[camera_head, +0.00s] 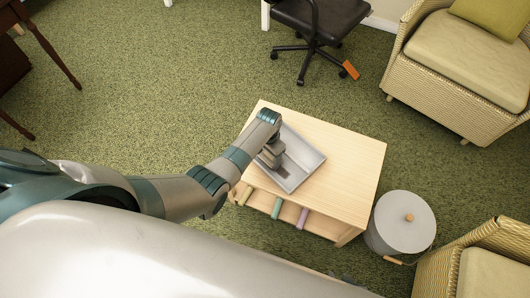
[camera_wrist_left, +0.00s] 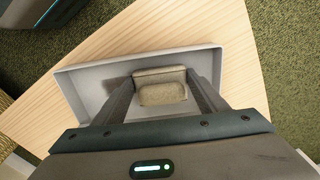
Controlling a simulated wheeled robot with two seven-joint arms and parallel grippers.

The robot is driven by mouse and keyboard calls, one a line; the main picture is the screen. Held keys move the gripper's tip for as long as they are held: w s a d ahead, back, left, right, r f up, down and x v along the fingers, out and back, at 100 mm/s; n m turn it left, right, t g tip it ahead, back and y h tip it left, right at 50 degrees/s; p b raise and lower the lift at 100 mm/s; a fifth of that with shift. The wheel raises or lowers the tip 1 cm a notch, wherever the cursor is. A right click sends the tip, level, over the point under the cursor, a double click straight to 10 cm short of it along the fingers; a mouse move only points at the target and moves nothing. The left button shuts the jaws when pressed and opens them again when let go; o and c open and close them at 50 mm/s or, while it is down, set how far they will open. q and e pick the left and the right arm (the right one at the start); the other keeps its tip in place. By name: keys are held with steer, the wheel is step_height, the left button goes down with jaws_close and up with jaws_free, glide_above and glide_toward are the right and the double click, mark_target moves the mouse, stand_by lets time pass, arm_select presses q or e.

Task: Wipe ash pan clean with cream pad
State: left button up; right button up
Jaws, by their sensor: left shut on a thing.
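The ash pan (camera_head: 308,160) is a shallow grey tray lying on the light wooden table (camera_head: 345,165). It also shows in the wrist view, with its pale rim (camera_wrist_left: 75,85) and a dark smudge on its floor beside the left finger. My left gripper (camera_head: 271,156) reaches down into the pan's left part. In the wrist view my left gripper (camera_wrist_left: 162,84) is shut on the cream pad (camera_wrist_left: 162,95), a beige block between its fingers. The pad is over the pan's floor; whether it touches is hard to tell. My right gripper is not in view.
Rolled green, teal and purple items (camera_head: 277,208) stick out below the tabletop. A grey lidded bin (camera_head: 401,222) stands right of the table. Wicker armchairs (camera_head: 455,80) and a wheeled office chair (camera_head: 318,25) stand around. The tabletop right of the pan is clear.

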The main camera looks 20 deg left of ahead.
mark_target(284, 177)
arm_select(q)
steer(key=shift+s+d, duration=0.3)
steer(key=shift+d, duration=0.4)
steer(key=shift+p, duration=0.3)
steer(key=shift+s+d+f+p, duration=0.1)
steer(key=shift+s+d+p, duration=0.2)
steer(key=shift+d, duration=0.35)
steer(key=shift+s+d+p, duration=0.2)
steer(key=shift+s+d, duration=0.15)
steer(key=shift+d, duration=0.25)
steer(key=shift+s+d+f, duration=0.15)
steer(key=shift+s+d, duration=0.1)
steer(key=shift+d, duration=0.2)
steer(key=shift+s, duration=0.1)
steer(key=shift+s+d+p, duration=0.35)
steer(key=shift+d+p, duration=0.1)
steer(key=shift+d, duration=0.4)
steer(key=shift+s+d+p, duration=0.35)
steer(key=shift+d+p, duration=0.05)
steer(key=shift+d, duration=0.45)
steer(key=shift+w+a+r, duration=0.15)
steer(key=shift+w+a, duration=0.35)
steer(key=shift+a, duration=0.4)
steer(key=shift+w+a+r, duration=0.1)
steer(key=shift+w+a, duration=0.35)
steer(key=shift+a, duration=0.4)
